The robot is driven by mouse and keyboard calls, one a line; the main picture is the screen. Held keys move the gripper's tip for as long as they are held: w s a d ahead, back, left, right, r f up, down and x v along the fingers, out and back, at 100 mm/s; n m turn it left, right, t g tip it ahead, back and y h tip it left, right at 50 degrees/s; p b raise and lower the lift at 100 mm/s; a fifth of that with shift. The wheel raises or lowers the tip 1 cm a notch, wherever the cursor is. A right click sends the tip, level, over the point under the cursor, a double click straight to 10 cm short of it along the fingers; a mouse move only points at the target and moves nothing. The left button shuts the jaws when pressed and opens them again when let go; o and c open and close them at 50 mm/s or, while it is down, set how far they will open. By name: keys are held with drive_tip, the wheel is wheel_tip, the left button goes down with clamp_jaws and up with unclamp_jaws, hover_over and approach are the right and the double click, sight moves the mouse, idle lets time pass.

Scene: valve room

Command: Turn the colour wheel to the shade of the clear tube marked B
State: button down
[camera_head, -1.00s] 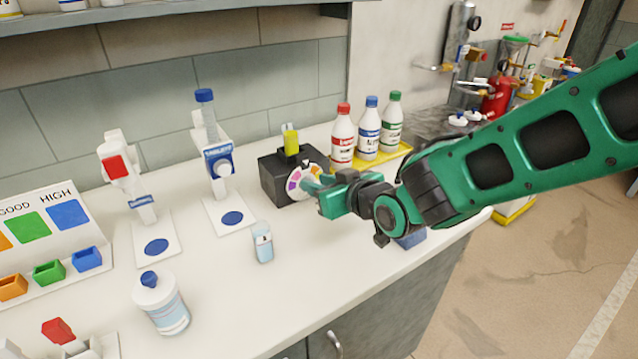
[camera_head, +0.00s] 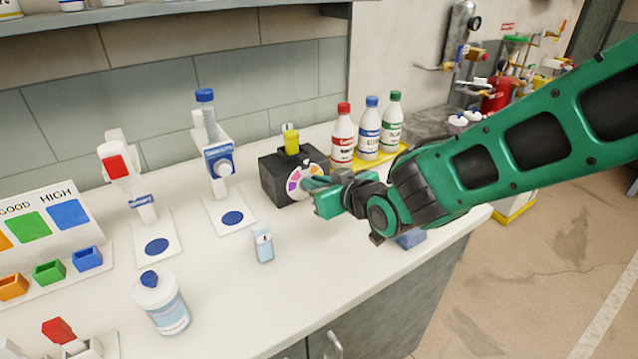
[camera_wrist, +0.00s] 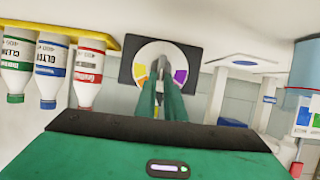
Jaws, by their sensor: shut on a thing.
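The colour wheel (camera_head: 296,188), a pale disc with coloured segments, is on the front of a black box (camera_head: 274,176). My gripper (camera_head: 310,184) is shut on the wheel's middle. In the wrist view the gripper's fingers (camera_wrist: 161,66) cover part of the wheel (camera_wrist: 145,55); purple shows on the right, yellow and orange on the left. A tube with yellow contents (camera_head: 291,141) stands in the top of the box. A small clear tube with pale blue contents (camera_head: 263,247) stands on the counter in front; its label is too small to read.
Bottles with red (camera_head: 342,135), blue (camera_head: 368,128) and green caps (camera_head: 392,123) stand in a yellow tray right of the box. A stand with a blue-capped tube (camera_head: 217,160) is to the left.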

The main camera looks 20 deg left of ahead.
drive_tip(key=n, duration=0.1)
drive_tip(key=s+n+t+h, duration=0.1)
drive_tip(key=n, duration=0.1)
drive_tip(key=shift+a+f+t, duration=0.15)
drive_tip(key=shift+a+t, duration=0.15)
drive_tip(key=shift+a, duration=0.05)
drive_tip(key=n, duration=0.1)
drive_tip(key=t, duration=0.1)
drive_tip(key=n+h, duration=0.1)
drive_tip(key=shift+s+a+f+n+t, duration=0.25)
drive_tip(key=shift+a+f+n+t, duration=0.05)
drive_tip(key=shift+s+a+f+n+t, duration=0.15)
drive_tip(key=shift+n+t, duration=0.2)
drive_tip(key=shift+n, duration=0.25)
drive_tip(key=shift+s+f+n+t, duration=0.15)
drive_tip(key=shift+n+t, duration=0.2)
drive_tip(key=shift+n, duration=0.25)
drive_tip(key=shift+f+n+t, duration=0.3)
drive_tip(key=shift+n+t, duration=0.2)
drive_tip(key=shift+n, duration=0.6)
drive_tip(key=c, duration=1.8)
unclamp_jaws()
drive_tip(key=shift+c, duration=0.2)
